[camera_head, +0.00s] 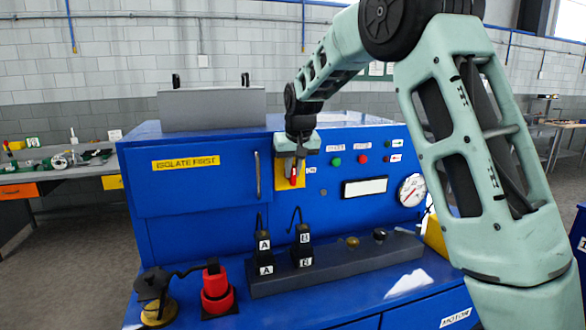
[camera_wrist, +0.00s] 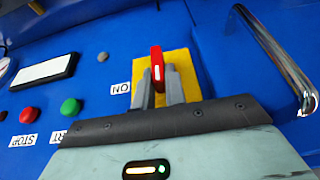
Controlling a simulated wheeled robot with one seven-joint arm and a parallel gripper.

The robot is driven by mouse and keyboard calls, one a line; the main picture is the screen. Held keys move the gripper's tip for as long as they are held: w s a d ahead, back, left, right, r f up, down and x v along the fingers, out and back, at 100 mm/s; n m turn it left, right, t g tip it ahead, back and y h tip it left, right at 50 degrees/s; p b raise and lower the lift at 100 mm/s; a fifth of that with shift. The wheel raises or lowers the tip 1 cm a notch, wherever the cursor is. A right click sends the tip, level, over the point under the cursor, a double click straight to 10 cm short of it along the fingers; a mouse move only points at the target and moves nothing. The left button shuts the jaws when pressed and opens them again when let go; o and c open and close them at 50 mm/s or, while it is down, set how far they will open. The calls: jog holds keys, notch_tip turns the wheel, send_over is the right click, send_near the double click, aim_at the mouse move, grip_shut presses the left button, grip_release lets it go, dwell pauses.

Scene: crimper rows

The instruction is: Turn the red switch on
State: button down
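The red switch (camera_head: 293,181) is a red handle on a yellow plate (camera_head: 281,178) on the blue panel's front. An ON label (camera_wrist: 120,88) sits beside the plate in the wrist view. My gripper (camera_head: 294,168) is at the switch, its grey fingers pointing at the panel. In the wrist view the red switch (camera_wrist: 157,62) stands between the two fingertips of my gripper (camera_wrist: 157,78). The fingers are close together and appear to press on both sides of the handle. The handle's base is partly hidden by the fingers, and its exact angle is hard to tell.
Green (camera_head: 337,162) and red (camera_head: 363,159) buttons and a gauge (camera_head: 411,190) lie right of the switch. A vertical metal handle (camera_head: 257,176) is close on its left.

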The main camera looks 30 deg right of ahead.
aim_at(302, 175)
jog(key=shift+d+b, duration=0.15)
jog(key=shift+b, duration=0.2)
jog(key=m+t+y+b, duration=0.1)
jog(key=y+b, duration=0.2)
jog(key=b, duration=0.2)
jog(key=d+f+m+t+y+b, duration=0.1)
jog(key=t+y+b, duration=0.1)
jog(key=y+b, duration=0.2)
jog(key=d+f+t+y+b, duration=0.1)
jog(key=y+b, duration=0.2)
jog(key=b, duration=0.4)
jog(key=shift+s+m+y, duration=0.3)
jog(key=shift+m+y, duration=0.1)
jog(key=t+y+b, duration=0.1)
jog(key=b, duration=0.2)
jog(key=m+t+y+b, duration=0.1)
jog(key=y+b, duration=0.1)
jog(key=b, duration=0.2)
jog(key=shift+d+f, duration=0.1)
jog(key=shift+f, duration=0.25)
jog(key=shift+m+t+y+b, duration=0.3)
jog(key=shift+t+y+b, duration=0.25)
jog(key=shift+b, duration=0.35)
jog(key=shift+r+y, duration=0.15)
jog(key=shift+y, duration=0.1)
jog(key=c, duration=1.4)
grip_release()
jog(key=shift+c, duration=0.2)
